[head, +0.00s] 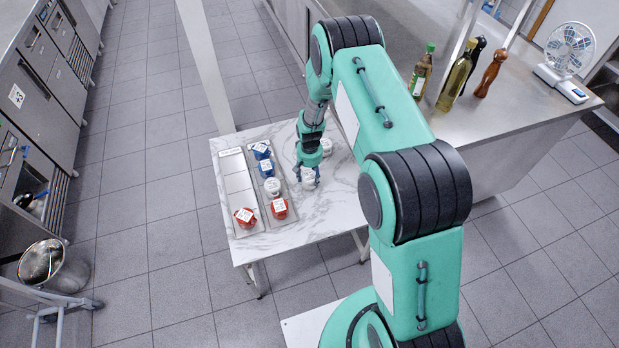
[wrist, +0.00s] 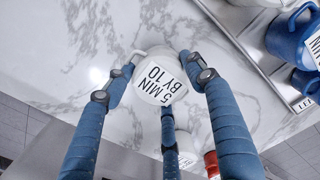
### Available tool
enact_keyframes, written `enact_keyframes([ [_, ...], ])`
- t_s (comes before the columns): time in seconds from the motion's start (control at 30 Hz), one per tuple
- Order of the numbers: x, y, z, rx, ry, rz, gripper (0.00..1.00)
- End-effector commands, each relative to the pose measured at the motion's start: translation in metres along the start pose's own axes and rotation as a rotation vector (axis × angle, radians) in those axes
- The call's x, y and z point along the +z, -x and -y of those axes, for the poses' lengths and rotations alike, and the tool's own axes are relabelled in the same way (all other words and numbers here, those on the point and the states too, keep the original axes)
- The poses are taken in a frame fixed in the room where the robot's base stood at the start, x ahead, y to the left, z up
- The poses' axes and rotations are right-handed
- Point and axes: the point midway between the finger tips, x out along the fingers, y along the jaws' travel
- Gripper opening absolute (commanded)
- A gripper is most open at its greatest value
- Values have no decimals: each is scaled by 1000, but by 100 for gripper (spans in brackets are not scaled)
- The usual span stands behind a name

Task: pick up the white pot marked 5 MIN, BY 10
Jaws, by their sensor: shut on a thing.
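The white pot (wrist: 146,85) marked 5 MIN, BY 10 is between the blue fingers of my gripper (wrist: 160,78) in the wrist view, its label facing the camera. The fingers touch its sides and are shut on it. In the head view my gripper (head: 308,170) is low over the right part of the marble table (head: 330,203), with the white pot (head: 309,181) between its fingertips. I cannot tell whether the pot touches the table.
Another white pot (head: 326,147) stands just behind my gripper. To the left, a tray (head: 238,185) with sections holds blue pots (head: 261,151), a white pot (head: 272,187) and red pots (head: 245,217). A steel counter (head: 500,115) with bottles and a fan (head: 568,55) stands at the right.

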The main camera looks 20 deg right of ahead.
Motion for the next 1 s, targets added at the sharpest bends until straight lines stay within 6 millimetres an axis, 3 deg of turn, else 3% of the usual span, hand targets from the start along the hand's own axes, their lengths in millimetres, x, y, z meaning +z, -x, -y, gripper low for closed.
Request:
enact_keyframes([
  [0.33, -2, 39, 0, 0, 0, -3, 18],
  [1.0, 134, 48, -14, 0, 0, -1, 18],
])
